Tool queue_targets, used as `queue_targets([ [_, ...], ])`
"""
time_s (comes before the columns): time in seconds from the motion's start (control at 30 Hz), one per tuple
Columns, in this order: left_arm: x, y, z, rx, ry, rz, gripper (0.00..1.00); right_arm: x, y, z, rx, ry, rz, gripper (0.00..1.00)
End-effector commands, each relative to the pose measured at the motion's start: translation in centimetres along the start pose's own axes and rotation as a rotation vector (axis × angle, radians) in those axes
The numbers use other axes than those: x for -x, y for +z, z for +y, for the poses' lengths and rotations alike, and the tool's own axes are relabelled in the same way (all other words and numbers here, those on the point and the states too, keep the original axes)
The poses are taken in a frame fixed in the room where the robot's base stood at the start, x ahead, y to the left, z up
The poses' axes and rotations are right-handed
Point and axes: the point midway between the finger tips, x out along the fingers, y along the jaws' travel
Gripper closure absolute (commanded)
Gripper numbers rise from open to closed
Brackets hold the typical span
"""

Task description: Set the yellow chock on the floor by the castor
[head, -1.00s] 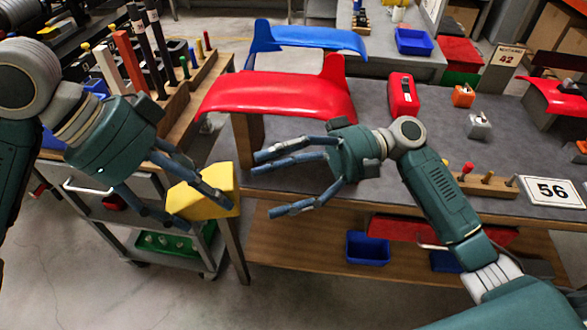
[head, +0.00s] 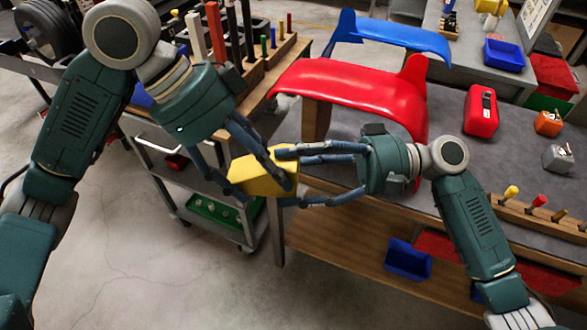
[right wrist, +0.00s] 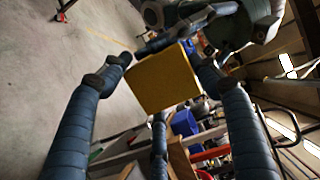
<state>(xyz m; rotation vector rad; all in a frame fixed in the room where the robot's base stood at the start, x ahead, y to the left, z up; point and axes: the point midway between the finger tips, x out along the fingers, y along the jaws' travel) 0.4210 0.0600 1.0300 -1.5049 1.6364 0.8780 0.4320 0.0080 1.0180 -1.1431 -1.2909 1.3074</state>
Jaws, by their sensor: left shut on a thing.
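The yellow chock (head: 250,172) is in the air in front of the grey trolley, held by my left gripper (head: 263,182), whose fingers lie along it. My right gripper (head: 284,176) reaches in from the right, its fingers spread around the chock's right end. In the right wrist view the chock (right wrist: 162,80) sits between the tips of the right fingers, which look open; whether they touch it is hard to tell. A castor (head: 249,248) shows small and dark at the trolley's foot, on the floor.
The trolley (head: 185,212) carries a green tray (head: 212,211) on its lower shelf. A workbench on the right holds a red bodywork panel (head: 350,88) and a red case (head: 481,110). A blue bin (head: 408,260) is on its lower shelf. The floor at front left is clear.

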Motion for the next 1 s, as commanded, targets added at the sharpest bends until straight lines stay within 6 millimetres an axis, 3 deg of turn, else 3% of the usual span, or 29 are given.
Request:
queue_targets([
  [0.07,0.0,-0.1,0.0,-0.002,-0.001,0.001,0.69,0.0,0.0,0.0,0.0,-0.001,-0.001,0.73],
  [0.1,0.0,-0.1,0.0,-0.002,-0.001,0.001,0.31,0.0,0.0,-0.1,0.001,-0.002,-0.001,0.73],
  [0.13,0.0,-0.1,0.0,-0.002,0.0,0.001,0.25,0.0,0.0,-0.1,0.0,-0.002,-0.002,0.73],
  [0.2,0.0,-0.1,0.0,-0.002,-0.001,0.001,0.13,0.0,0.1,-0.1,0.0,-0.002,-0.002,0.85],
  [0.27,0.0,0.0,0.0,-0.002,-0.001,0.001,0.13,0.0,0.1,-0.1,0.0,-0.002,-0.002,0.93],
  [0.57,0.4,0.0,-0.1,0.0,-0.003,-0.001,0.13,0.0,0.1,-0.1,0.0,-0.002,-0.005,0.94],
  [0.73,2.9,0.0,-0.3,0.0,-0.009,0.0,0.13,0.0,0.2,0.0,0.0,0.0,-0.007,0.94],
  [0.8,4.4,0.0,-0.3,0.001,-0.011,0.0,0.13,-0.1,0.3,0.0,-0.001,0.001,-0.009,0.99],
  [1.0,8.6,0.0,-0.2,0.0,-0.006,0.001,0.13,0.0,0.1,0.0,0.0,-0.001,-0.005,1.0],
])
